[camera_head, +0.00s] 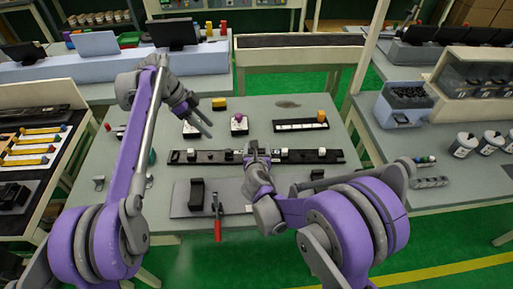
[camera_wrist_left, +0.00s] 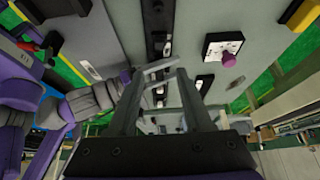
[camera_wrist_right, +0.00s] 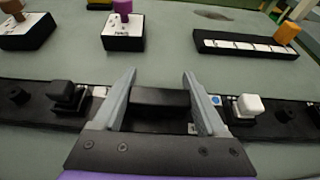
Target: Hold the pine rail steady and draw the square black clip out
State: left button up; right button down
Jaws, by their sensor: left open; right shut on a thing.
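The rail (camera_head: 300,157), which looks black rather than pine, lies across the table with several small clips along it. A square black clip (camera_wrist_right: 67,92) stands on it left of my right gripper in the right wrist view; in the head view it is small and dark (camera_head: 228,154). A white clip (camera_wrist_right: 248,103) stands to the right. My right gripper (camera_wrist_right: 158,100) is shut on a raised black block of the rail. My left gripper (camera_head: 204,128) is open and empty, above and behind the rail's left half; its spread fingers show in the left wrist view (camera_wrist_left: 162,80).
Behind the rail are a white-topped box with a purple knob (camera_head: 238,123), a yellow block (camera_head: 219,103) and a black strip with an orange peg (camera_head: 300,125). In front lie a grey plate with a black bracket (camera_head: 196,193) and a red-handled tool (camera_head: 217,228).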

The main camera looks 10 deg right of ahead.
pick_arm(q)
jog(key=shift+o, duration=0.2)
jog(key=n, duration=0.1)
jog(key=d+n+y, duration=0.1)
jog(key=n, duration=0.1)
jog(key=shift+s+d+f+n, duration=0.2)
jog(key=shift+f+n, duration=0.1)
jog(key=shift+f, duration=0.1)
jog(key=n+y, duration=0.4)
jog(key=n, duration=0.9)
send_over(227, 150)
jog(key=shift+d+f+t, duration=0.1)
jog(key=shift+f+t, duration=0.3)
jog(key=shift+f, duration=0.3)
jog(key=shift+n, duration=0.3)
jog(key=shift+f, duration=4.5)
grip_shut()
